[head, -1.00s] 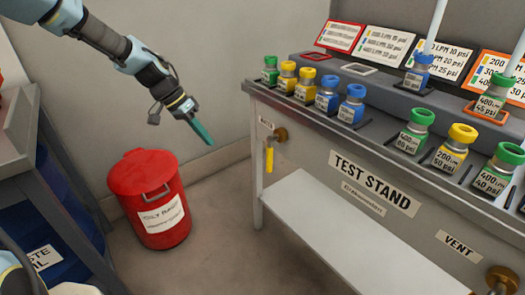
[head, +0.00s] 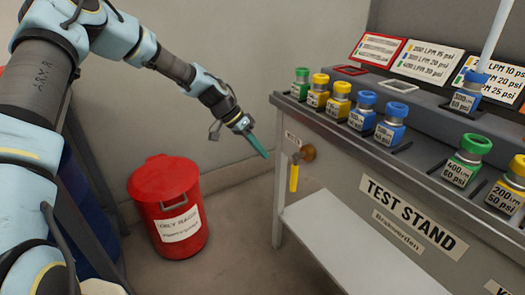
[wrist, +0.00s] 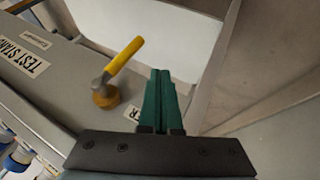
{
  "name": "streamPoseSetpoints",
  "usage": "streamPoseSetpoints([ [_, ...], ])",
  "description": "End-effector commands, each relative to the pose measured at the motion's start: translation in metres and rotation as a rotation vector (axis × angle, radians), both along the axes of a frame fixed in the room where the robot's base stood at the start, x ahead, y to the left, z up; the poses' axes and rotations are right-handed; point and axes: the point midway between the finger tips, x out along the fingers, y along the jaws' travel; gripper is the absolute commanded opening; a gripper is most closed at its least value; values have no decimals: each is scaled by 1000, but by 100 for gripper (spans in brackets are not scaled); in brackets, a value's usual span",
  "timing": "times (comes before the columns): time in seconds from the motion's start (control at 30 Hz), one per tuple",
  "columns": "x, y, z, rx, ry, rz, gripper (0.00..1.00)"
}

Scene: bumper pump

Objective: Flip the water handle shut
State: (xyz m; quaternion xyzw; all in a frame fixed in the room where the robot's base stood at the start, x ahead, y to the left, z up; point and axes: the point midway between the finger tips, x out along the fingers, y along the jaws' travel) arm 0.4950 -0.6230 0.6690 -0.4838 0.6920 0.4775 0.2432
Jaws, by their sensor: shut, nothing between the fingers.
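The water handle (head: 294,177) is a yellow lever on a brass valve (head: 308,153) at the left end of the test stand's front panel. In the head view the lever hangs straight down. My gripper (head: 265,155) is shut and empty, its green fingers close together, left of the valve and apart from it. In the wrist view the yellow handle (wrist: 125,55) and its brass base (wrist: 105,95) show to the left of the green fingertips (wrist: 161,74). A label by the valve is partly hidden behind the fingers in the wrist view.
The test stand (head: 330,165) fills the right side, with several capped bottles (head: 361,110) on top and a lower shelf (head: 320,235). A red waste can (head: 170,205) stands on the floor below my arm. Open space lies between can and stand.

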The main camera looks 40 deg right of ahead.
Motion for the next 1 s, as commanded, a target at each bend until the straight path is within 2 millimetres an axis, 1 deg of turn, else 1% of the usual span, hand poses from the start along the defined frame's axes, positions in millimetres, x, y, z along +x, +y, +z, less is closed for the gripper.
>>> streamPoseSetpoints([
  [0.03,-6,-5,-10,1,3,-3,0],
  [0.1,-12,-12,-21,1,3,-2,0],
  [0.3,-29,-29,-54,1,3,-2,0],
  [0.33,-32,-31,-56,1,1,-3,0],
  [0.37,-37,-31,-53,1,0,-3,0],
  [0.5,-56,-33,-53,1,0,-3,0],
  [0.6,-63,-34,-53,0,-1,-1,0],
  [0.73,-67,-35,-53,0,0,0,0],
  [1.0,-67,-35,-53,0,0,0,0],
])
